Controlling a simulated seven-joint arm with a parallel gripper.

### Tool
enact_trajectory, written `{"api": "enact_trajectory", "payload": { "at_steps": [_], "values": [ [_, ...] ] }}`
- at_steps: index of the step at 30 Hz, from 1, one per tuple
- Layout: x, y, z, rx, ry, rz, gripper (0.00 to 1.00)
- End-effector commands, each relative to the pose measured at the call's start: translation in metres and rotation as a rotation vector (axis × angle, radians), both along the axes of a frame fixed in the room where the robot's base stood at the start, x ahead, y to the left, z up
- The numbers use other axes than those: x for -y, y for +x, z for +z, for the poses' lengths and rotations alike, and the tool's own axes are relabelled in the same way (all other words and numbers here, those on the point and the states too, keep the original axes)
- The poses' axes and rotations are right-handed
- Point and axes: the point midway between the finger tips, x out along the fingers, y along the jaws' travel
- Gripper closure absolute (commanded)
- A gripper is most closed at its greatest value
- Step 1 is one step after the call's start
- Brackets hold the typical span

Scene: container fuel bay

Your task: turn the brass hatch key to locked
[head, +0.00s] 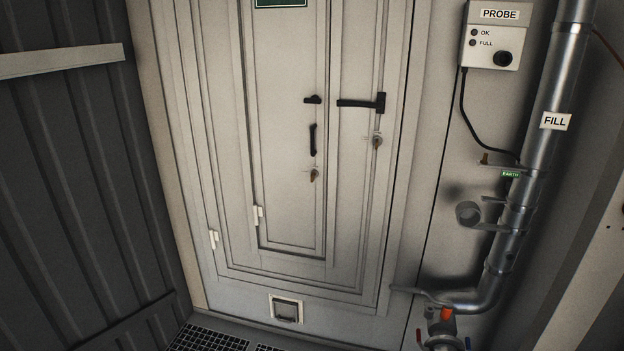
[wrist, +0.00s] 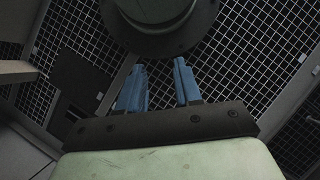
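In the head view a brass-coloured key (head: 313,175) sits in a lock on the inner hatch panel (head: 285,195), below a black pull handle (head: 313,140). A second small brass-coloured key (head: 377,141) sits in a lock on the surrounding door (head: 355,190), below a black lever handle (head: 362,103). Both are too small to read which way they are turned. My gripper (wrist: 158,83) shows only in the wrist view. Its two blue fingers are apart with nothing between them, over a dark grid floor. It is away from both keys.
Right of the door are a metal fill pipe (head: 543,85) with a projecting bracket, a probe box (head: 495,40) and an orange-marked valve (head: 446,314). A dark ribbed wall (head: 75,170) stands at left. Floor grating (head: 205,338) lies below the door. No obstacle shows directly before the keys.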

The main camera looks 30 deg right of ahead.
Motion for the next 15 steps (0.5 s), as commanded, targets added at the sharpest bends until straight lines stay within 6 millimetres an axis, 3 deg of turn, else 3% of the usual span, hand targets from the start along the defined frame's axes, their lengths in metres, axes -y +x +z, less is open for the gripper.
{"api": "enact_trajectory", "payload": {
  "at_steps": [3, 15],
  "values": [
    [0.008, 0.037, 0.016, 0.067, -0.004, -0.021, 0.66],
    [0.039, 0.151, 0.076, 0.271, -0.032, -0.067, 0.66]
  ]
}}
